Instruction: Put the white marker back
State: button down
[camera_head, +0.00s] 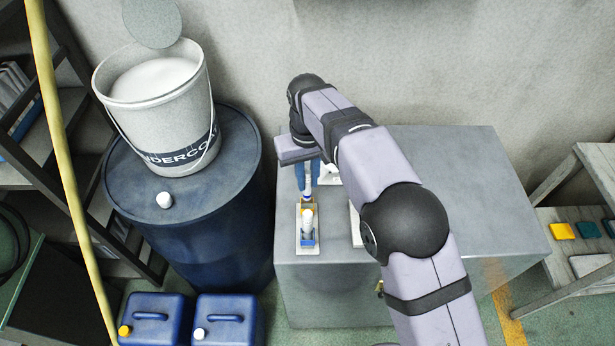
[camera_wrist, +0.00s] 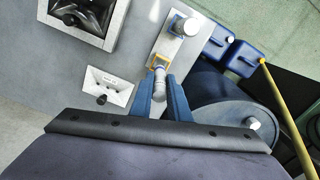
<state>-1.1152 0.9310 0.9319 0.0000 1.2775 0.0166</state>
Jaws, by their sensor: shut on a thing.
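My gripper (camera_head: 308,187) points down over the grey cabinet top, its blue fingers shut on a pale, slim cylinder, seemingly the white marker. In the wrist view the marker (camera_wrist: 160,84) sits between the fingertips (camera_wrist: 163,95). Its far end overlaps a yellow square socket (camera_wrist: 157,61). I cannot tell whether it is inside the socket or just above it. The socket is on a narrow beige holder plate (camera_head: 298,246). A blue socket (camera_head: 308,240) at the plate's near end has a thicker white cylinder (camera_head: 308,219) standing in it; it also shows in the wrist view (camera_wrist: 185,26).
A blue drum (camera_head: 215,215) bearing a white bucket (camera_head: 165,120) stands close left. The cabinet top (camera_head: 440,165) is clear right of my arm.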

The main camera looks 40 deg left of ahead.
aim_at(307, 173)
jog(key=shift+f+b, duration=1.35)
jog(key=shift+f, duration=1.7)
jog(key=c, duration=0.8)
grip_release()
jog(key=shift+r, duration=0.15)
jog(key=shift+r+p, duration=3)
jog(key=shift+r, duration=1.85)
jog(key=shift+r, duration=0.15)
jog(key=shift+r+b, duration=1)
jog(key=shift+r, duration=2.55)
